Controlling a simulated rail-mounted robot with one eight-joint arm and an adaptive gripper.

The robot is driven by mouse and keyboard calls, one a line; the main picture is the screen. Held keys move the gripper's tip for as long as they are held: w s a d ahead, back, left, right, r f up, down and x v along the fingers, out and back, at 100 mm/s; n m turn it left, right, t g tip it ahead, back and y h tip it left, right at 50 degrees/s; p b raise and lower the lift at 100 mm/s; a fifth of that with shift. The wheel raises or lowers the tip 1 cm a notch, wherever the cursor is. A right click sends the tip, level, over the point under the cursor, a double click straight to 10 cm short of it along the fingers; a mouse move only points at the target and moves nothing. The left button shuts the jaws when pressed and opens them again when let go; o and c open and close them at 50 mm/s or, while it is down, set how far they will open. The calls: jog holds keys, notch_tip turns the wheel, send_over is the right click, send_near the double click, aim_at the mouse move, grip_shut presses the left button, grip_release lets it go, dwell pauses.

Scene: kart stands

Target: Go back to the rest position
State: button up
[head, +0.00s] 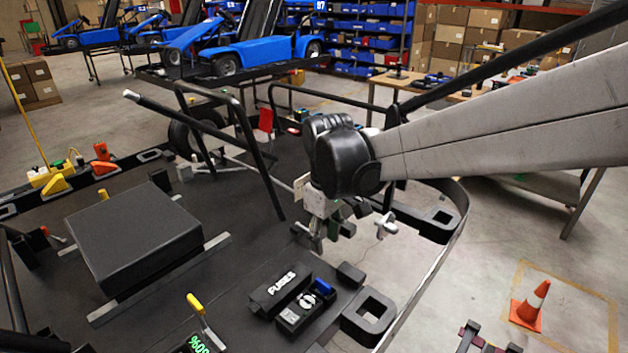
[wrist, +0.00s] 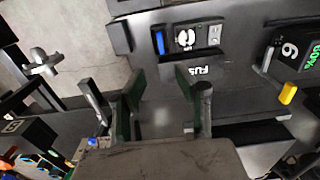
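My gripper (head: 328,228) hangs over the black kart deck, above and behind the fuse box. In the wrist view its two green-padded fingers (wrist: 155,92) stand apart, with only the dark deck showing between them, so it is open and empty. The fuse box (head: 298,314) is open on the deck, and its lid labelled FUSES (head: 279,288) lies to its left. A blue fuse (head: 323,286) sits at one end of the box; it also shows in the wrist view (wrist: 160,43). The fingers appear clear of the box.
A black battery-like block (head: 133,238) sits on the deck at left. A yellow-handled lever (head: 195,304) rises in front, beside a green display (head: 193,345). Black tube hoops (head: 236,104) stand behind my gripper. An orange cone (head: 530,306) stands on the floor at right.

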jog(key=s+d+r+m+t, duration=0.2)
jog(key=s+d+m+t, duration=0.1)
jog(key=s+d, duration=0.4)
jog(key=s+d+r+m+t, duration=0.2)
jog(key=s+d+m+t, duration=0.2)
jog(key=s+d+m, duration=0.2)
jog(key=s+d, duration=0.2)
jog(key=s, duration=0.2)
jog(key=shift+d+r, duration=0.15)
jog(key=shift+r, duration=0.15)
